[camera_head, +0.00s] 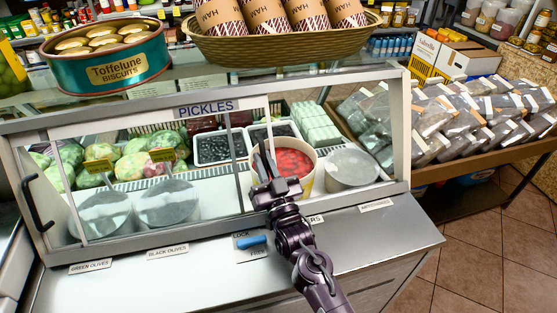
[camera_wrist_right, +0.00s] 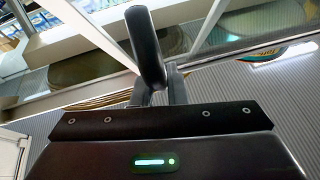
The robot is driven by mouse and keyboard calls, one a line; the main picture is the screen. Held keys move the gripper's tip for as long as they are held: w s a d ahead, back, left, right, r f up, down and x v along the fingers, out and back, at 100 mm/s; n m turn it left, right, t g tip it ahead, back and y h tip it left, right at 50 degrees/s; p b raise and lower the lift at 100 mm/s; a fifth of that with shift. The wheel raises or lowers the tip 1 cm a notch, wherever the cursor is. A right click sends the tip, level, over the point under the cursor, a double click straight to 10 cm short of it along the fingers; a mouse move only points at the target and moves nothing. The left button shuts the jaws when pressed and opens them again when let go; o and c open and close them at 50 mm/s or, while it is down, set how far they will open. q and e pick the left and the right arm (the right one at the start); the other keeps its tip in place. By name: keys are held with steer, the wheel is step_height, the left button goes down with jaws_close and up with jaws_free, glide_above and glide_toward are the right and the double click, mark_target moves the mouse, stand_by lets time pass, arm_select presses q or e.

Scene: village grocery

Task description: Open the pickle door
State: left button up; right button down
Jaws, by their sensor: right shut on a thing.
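The pickle case is a slanted glass-fronted counter under a "PICKLES" sign (camera_head: 206,107). Its glass front has a left pane (camera_head: 125,170) and upright metal frame bars near the middle. A dark upright handle (camera_wrist_right: 147,48) stands large in the right wrist view. My right gripper (camera_head: 266,168) reaches up from the bottom to the middle-right of the glass front and is shut on this handle. The handle is largely hidden by the gripper in the head view. A second black handle (camera_head: 32,206) is on the case's left end. My left gripper is not in view.
A blue slider (camera_head: 252,241) lies between "LOCK" and "FREE" labels on the counter. Inside are a red-filled tub (camera_head: 292,164), lidded tubs (camera_head: 351,168) and olive trays (camera_head: 220,147). A biscuit tin (camera_head: 106,55) and basket (camera_head: 280,46) stand on top. Open floor (camera_head: 470,250) lies right.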

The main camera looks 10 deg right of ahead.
steer(key=shift+a, duration=0.15)
steer(key=c, duration=1.5)
jaws_free()
steer(key=shift+o, duration=0.2)
steer(key=s+d+f+b, duration=0.1)
steer(key=s, duration=0.7)
steer(key=s+d+f+b, duration=0.1)
steer(key=s+d+b, duration=0.1)
steer(key=s, duration=0.6)
steer(key=shift+s+d+b, duration=0.2)
steer(key=shift+d+b, duration=0.05)
steer(key=shift+b, duration=0.05)
